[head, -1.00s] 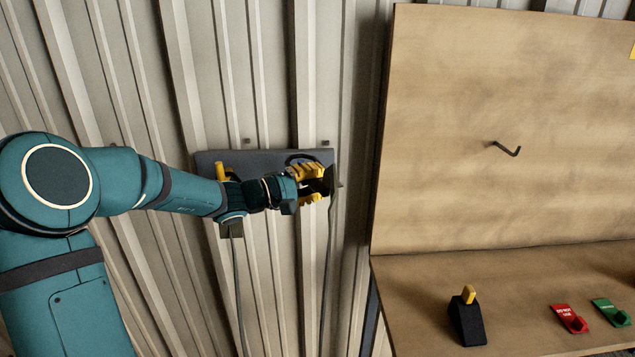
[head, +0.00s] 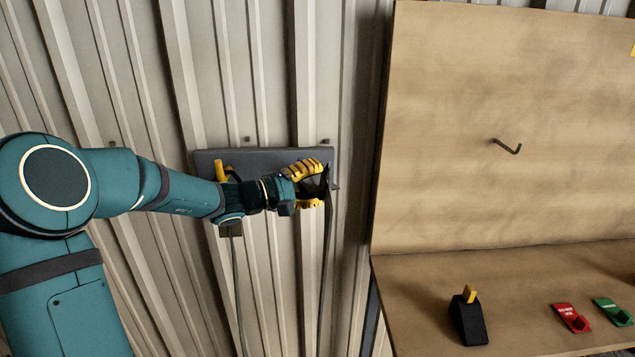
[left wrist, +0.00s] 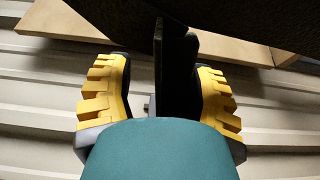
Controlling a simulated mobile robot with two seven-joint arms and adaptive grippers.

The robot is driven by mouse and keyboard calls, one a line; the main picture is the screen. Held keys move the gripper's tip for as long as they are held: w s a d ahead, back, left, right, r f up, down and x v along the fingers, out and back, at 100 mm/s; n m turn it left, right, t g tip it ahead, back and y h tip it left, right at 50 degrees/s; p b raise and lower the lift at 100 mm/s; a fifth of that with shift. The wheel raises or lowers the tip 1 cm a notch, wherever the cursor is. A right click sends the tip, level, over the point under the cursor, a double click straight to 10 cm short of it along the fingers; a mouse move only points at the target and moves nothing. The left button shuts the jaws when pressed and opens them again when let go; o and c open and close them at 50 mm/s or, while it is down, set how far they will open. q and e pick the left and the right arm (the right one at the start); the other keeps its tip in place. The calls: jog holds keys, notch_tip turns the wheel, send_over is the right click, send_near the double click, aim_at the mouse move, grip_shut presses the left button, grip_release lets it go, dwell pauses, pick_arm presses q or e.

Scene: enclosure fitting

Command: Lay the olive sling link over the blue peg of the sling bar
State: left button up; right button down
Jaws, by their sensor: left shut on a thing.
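My left gripper (head: 310,186) is shut on a dark piece (head: 326,180) in front of the right part of a dark grey wall panel (head: 265,160). A dark strap or cable (head: 326,270) hangs below the piece. In the left wrist view, the dark piece (left wrist: 175,55) stands between the yellow-padded fingers, with a large dark, speckled surface above. The light is too dim to tell whether this piece is the olive sling link. I cannot make out a blue peg or surely identify the sling bar; the gripper and forearm cover part of the panel. My right gripper is not in view.
A yellow peg (head: 220,170) stands on the panel's left part. Below it, a grey block (head: 231,230) has a hanging cable. A wooden board with a hook (head: 508,147) stands right. Its shelf carries a black-yellow block (head: 468,318), a red piece (head: 571,317) and a green piece (head: 613,311).

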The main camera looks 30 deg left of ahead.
pick_arm(q)
jog(key=v, duration=1.1)
jog(key=shift+s+a, duration=0.2)
jog(key=shift+s, duration=0.1)
dwell(0.4)
